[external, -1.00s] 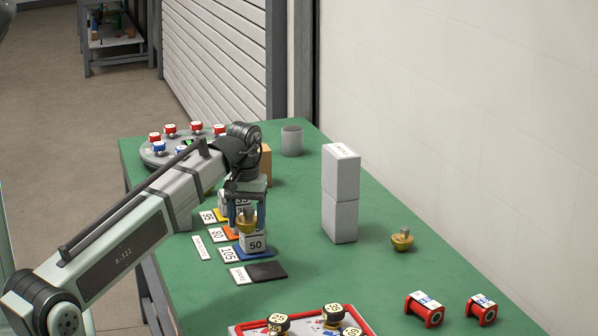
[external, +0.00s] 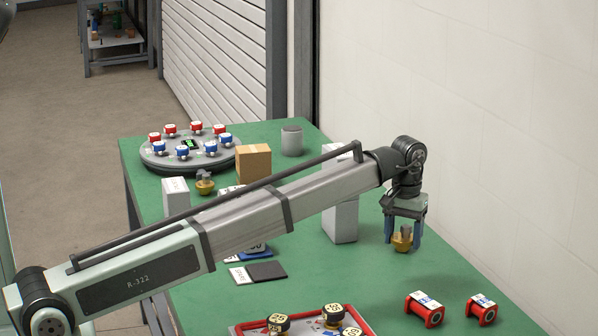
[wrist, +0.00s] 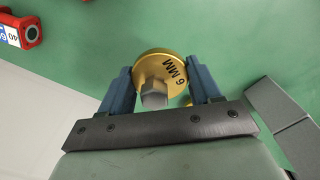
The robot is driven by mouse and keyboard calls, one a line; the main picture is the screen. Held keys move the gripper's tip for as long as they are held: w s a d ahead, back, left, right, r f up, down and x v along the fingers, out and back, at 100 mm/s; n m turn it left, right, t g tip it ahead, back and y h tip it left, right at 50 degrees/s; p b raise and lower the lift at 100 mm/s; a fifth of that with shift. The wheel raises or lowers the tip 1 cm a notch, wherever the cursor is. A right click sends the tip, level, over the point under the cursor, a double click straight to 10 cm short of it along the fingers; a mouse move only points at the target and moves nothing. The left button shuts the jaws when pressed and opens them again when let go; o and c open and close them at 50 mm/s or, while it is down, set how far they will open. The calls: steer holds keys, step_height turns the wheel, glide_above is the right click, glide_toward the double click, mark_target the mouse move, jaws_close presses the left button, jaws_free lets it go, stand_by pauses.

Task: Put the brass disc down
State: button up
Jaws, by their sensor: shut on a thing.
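The brass disc (wrist: 160,72), marked 6 MM and with a grey hex knob, is between the two blue fingers of my gripper (wrist: 161,88) in the wrist view. My gripper (external: 403,238) is shut on it. In the external view the fingers point down on the right of the table, with brass (external: 402,243) between them low over the green top. I cannot tell whether the held disc touches anything below.
Two stacked grey-white blocks (external: 341,222) stand left of my gripper, partly behind my arm. Red spools (external: 425,309) lie nearer the front right, and a red-rimmed tray (external: 245,328) is at the front. Another brass piece (external: 204,183) stands by the round turntable (external: 160,160).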

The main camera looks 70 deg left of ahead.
steer(key=w+a+n, duration=0.2)
steer(key=w+n, duration=0.1)
steer(key=w, duration=0.6)
steer(key=shift+n, duration=0.9)
steer(key=shift+s+d+f, duration=0.1)
steer(key=shift+s+f, duration=0.05)
steer(key=shift+f, duration=2.15)
steer(key=shift+s+d+f, duration=0.1)
steer(key=shift+s+f, duration=0.05)
steer(key=shift+f, duration=2.1)
steer(key=shift+f, duration=0.1)
steer(key=o, duration=1.1)
step_height(320, 180, up, 12)
steer(key=shift+r, duration=0.1)
